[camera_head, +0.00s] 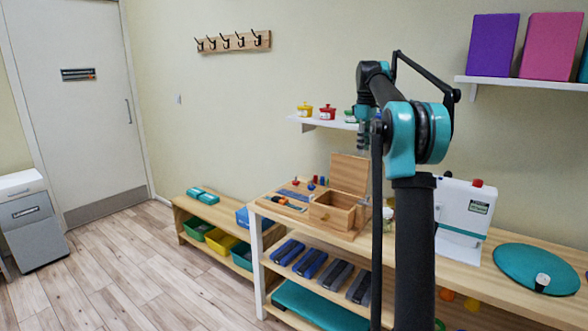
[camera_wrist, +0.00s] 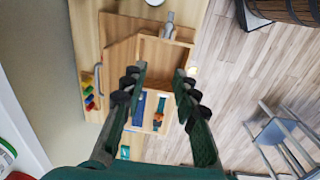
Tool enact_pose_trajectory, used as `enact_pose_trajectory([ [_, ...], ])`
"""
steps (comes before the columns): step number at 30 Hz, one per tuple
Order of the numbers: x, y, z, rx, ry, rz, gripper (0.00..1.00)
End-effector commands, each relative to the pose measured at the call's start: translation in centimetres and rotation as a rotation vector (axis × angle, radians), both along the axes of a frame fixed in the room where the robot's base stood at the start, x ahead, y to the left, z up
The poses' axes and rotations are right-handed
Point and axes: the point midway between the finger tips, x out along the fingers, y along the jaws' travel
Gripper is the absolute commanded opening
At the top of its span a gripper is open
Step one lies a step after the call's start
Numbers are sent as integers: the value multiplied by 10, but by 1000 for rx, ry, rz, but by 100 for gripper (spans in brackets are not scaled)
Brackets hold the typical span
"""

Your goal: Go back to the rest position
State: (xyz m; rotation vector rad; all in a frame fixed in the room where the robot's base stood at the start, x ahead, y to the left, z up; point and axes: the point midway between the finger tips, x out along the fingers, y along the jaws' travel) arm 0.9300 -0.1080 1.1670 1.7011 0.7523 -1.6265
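My arm rises in front of the shelf bench in the head view, bent at the top, with my gripper (camera_head: 364,138) hanging downward above the wooden box. In the wrist view my gripper (camera_wrist: 161,78) has its two dark fingers apart, with nothing visible between them. The wooden box (camera_head: 333,212) stands on the bench with its lid raised.
The wooden bench (camera_head: 488,284) runs to the right, carrying a white device (camera_head: 464,208) and a teal disc (camera_head: 530,266). A wall shelf (camera_head: 325,124) with small pots is close behind the gripper. A low shelf with bins (camera_head: 219,240) stands left. The floor (camera_head: 140,260) at left is clear.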

Motion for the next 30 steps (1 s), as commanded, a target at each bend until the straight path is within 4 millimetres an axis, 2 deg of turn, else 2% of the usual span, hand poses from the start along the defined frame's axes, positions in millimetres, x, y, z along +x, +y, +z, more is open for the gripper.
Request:
enact_pose_trajectory([
  [11, -23, 8, -21, 8, -33, -88, 29],
  [17, -54, 17, -48, 22, -68, -180, 29],
  [23, -107, 30, -92, 46, -118, -313, 29],
  [30, -185, 43, -154, 83, -175, -471, 29],
])
